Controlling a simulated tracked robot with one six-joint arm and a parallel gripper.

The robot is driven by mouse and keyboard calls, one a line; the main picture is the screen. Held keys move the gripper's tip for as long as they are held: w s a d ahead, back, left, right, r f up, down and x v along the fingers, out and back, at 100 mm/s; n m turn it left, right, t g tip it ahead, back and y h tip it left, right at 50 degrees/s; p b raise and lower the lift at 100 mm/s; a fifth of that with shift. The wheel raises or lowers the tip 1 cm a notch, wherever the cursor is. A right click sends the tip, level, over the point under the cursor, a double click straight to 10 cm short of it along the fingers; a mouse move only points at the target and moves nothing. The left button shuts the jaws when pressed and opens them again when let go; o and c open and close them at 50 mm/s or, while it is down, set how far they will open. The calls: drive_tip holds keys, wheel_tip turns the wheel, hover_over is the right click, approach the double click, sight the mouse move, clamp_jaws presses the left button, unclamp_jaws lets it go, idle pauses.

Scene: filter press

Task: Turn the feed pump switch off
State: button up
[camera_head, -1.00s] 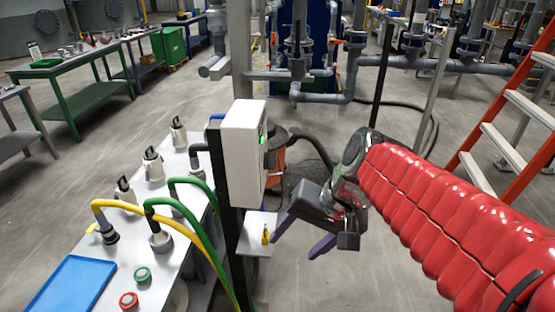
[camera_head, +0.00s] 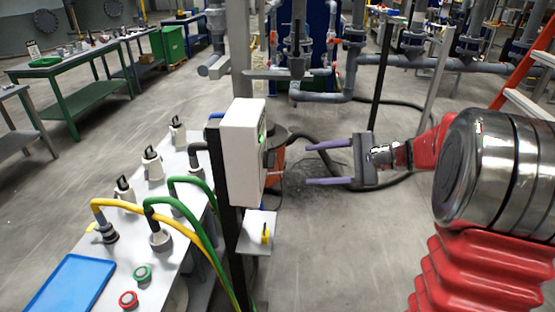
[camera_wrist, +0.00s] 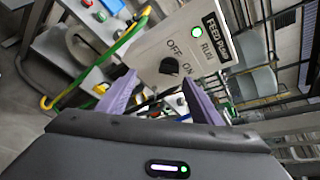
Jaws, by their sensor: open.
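The feed pump box is a white control box (camera_head: 241,155) on a dark post; it also shows in the wrist view (camera_wrist: 150,52). Its face carries a black FEED PUMP plate (camera_wrist: 215,36), the words OFF and RUN, a lit green lamp (camera_wrist: 195,31) and a black switch knob (camera_wrist: 169,66). I cannot tell clearly which word the knob points to. My gripper (camera_head: 308,165) is open and empty, with its purple fingers to the right of the box and pointing at its face, apart from it. The fingers also show in the wrist view (camera_wrist: 160,90), spread below the switch.
A small shelf (camera_head: 257,232) with a yellow item hangs below the box. Left of the post stands a bench with yellow and green hoses (camera_head: 180,235), a blue tray (camera_head: 70,285) and red and green buttons.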

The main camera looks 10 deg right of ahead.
sight(270, 160)
drive_tip(key=shift+w+d+m+t, duration=0.2)
drive_tip(key=shift+w+d, duration=0.15)
drive_tip(key=shift+d, duration=0.25)
drive_tip(key=shift+w+d+m+t, duration=0.2)
drive_tip(key=shift+w+d, duration=0.15)
drive_tip(key=shift+d, duration=0.25)
drive_tip(key=shift+a, duration=0.1)
drive_tip(key=x, duration=1.3)
drive_tip(key=shift+w+a+r, duration=0.2)
drive_tip(key=shift+w+a, duration=0.05)
drive_tip(key=shift+a, duration=0.15)
drive_tip(key=c, duration=1)
drive_tip(key=shift+d, duration=0.2)
drive_tip(key=shift+c, duration=0.3)
drive_tip(key=shift+a+f, duration=0.1)
drive_tip(key=shift+a, duration=0.05)
